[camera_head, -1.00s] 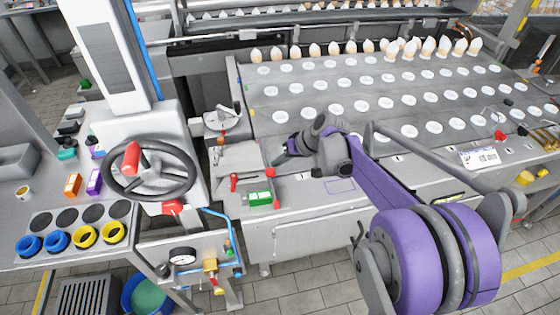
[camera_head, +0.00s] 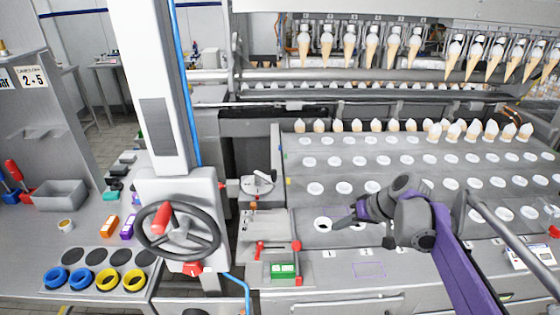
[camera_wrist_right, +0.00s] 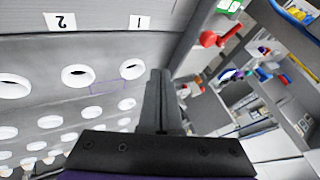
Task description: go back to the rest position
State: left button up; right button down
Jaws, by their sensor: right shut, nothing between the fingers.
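My right gripper (camera_head: 345,221) is shut and empty. In the head view its dark fingers point left, above the front left of the grey plate (camera_head: 345,172) with rows of white-rimmed holes. My purple right arm comes in from the lower right. In the right wrist view the closed fingers (camera_wrist_right: 159,85) stand in the middle, with the holed plate and the labels 1 (camera_wrist_right: 139,22) and 2 (camera_wrist_right: 59,22) to their left. I cannot tell the exact height of the gripper above the plate. My left gripper is not in view.
A black handwheel (camera_head: 178,232) with a red knob stands left of the plate. A green box (camera_head: 283,270) and red-handled levers (camera_head: 259,250) sit at the plate's front left corner. Cones (camera_head: 338,126) stand along the back row. More cones (camera_head: 349,45) hang above.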

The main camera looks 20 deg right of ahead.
jog(key=s+a+f+h, duration=0.1)
jog(key=s+a+f, duration=0.2)
jog(key=s, duration=0.4)
jog(key=s+a+f+n+h, duration=0.1)
jog(key=s+a+f+h, duration=0.1)
jog(key=s+a+f, duration=0.2)
jog(key=s+a+f+h, duration=0.1)
jog(key=s+a+f, duration=0.3)
jog(key=s, duration=0.6)
jog(key=shift+s+a+h, duration=0.3)
jog(key=shift+a, duration=0.6)
jog(key=c, duration=1.5)
grip_release()
jog(key=shift+c, duration=0.2)
